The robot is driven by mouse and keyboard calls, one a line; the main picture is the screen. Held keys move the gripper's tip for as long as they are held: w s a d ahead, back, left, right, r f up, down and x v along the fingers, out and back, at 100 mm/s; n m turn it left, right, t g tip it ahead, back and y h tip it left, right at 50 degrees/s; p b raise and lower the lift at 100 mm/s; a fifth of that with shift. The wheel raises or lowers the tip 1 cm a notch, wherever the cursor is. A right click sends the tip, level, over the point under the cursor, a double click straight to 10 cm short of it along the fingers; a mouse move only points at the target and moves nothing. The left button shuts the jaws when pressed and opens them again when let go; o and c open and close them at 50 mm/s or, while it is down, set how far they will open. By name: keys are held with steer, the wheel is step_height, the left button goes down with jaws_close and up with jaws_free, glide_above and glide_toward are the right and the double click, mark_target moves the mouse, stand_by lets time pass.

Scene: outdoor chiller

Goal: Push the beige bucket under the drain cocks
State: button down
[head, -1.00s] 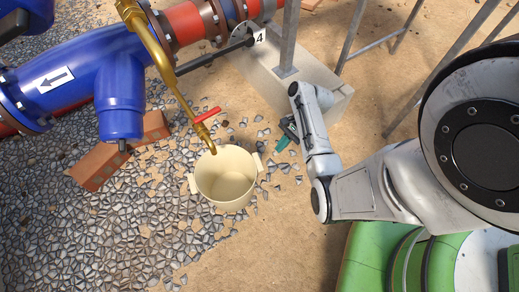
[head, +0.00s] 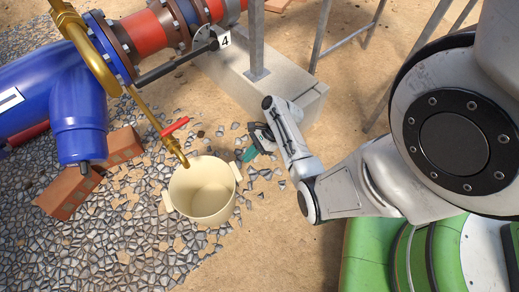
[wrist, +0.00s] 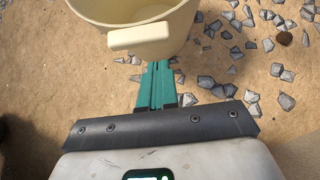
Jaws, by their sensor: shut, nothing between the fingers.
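The beige bucket (head: 203,205) stands upright on the gravel, empty inside, with a lug on each side. Its rim and near lug show at the top of the wrist view (wrist: 140,38). A brass drain cock (head: 146,112) with a red lever (head: 175,126) slopes down, its outlet above the bucket's back left rim in the head view. My gripper (head: 248,155) is right of the bucket, low to the ground. Its teal fingers (wrist: 157,68) are shut and empty, pointing at the bucket just below the lug. I cannot tell whether they touch it.
Red bricks (head: 72,188) lie left of the bucket, under the blue pipe (head: 75,110). A concrete block (head: 285,95) with a metal post stands behind my gripper. Loose stones surround the bucket; bare sand (head: 270,245) lies in front.

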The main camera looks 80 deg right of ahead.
mark_target(232, 166)
steer(key=shift+w+a, duration=0.85)
steer(key=shift+r, duration=0.1)
steer(key=shift+w+a+r+p, duration=0.2)
steer(key=shift+w+a+p, duration=0.4)
steer(key=shift+w+p, duration=0.1)
steer(key=shift+w+a+f+p, duration=0.25)
steer(key=shift+w+a+p, duration=0.15)
steer(key=shift+w+a, duration=0.05)
